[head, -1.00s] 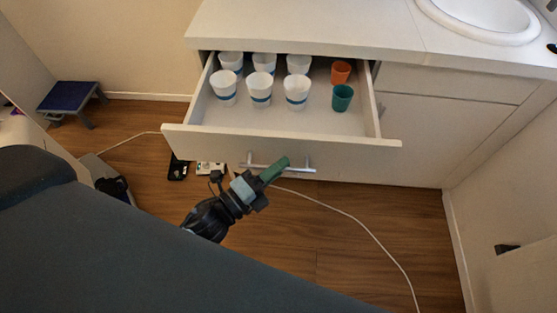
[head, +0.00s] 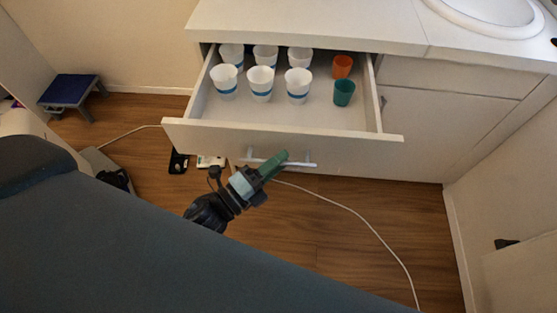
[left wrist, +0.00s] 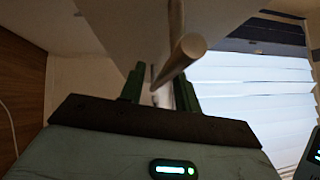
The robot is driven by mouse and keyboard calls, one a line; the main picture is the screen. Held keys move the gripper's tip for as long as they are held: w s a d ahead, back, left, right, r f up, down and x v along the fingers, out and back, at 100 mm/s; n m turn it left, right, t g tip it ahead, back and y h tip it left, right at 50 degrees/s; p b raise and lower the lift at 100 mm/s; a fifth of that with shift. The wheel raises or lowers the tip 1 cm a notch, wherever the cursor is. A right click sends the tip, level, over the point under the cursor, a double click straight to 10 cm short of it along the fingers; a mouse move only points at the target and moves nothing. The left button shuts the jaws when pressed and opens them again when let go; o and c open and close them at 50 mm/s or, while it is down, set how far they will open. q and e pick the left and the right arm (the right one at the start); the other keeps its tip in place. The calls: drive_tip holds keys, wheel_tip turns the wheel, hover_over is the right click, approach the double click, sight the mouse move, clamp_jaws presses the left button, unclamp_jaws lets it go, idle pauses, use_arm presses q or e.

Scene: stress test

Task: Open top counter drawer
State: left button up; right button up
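The top counter drawer (head: 290,143) stands pulled well out from under the counter, its inside showing. White cups with blue bands (head: 261,83) stand upright in it in two rows. An orange cup (head: 342,67) and a green cup (head: 344,92) stand at its right side. The bar handle (head: 304,164) is on the drawer front. My left gripper (head: 280,160) is at the handle, one green finger overlapping it in the head view. In the left wrist view, the fingers (left wrist: 159,92) are apart on either side of the handle bar (left wrist: 183,55). My right gripper is not in view.
The white counter (head: 310,22) with a sink (head: 490,12) is above the drawer. A closed cabinet door (head: 435,130) is at the right. A blue step stool (head: 73,88) stands at the left. A white cable (head: 350,212) crosses the wooden floor, which is mostly clear.

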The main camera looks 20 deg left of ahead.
use_arm(q)
drive_tip(key=v, duration=0.7)
drive_tip(key=shift+s+b, duration=0.2)
drive_tip(key=shift+b, duration=0.25)
drive_tip(key=shift+a+f, duration=0.1)
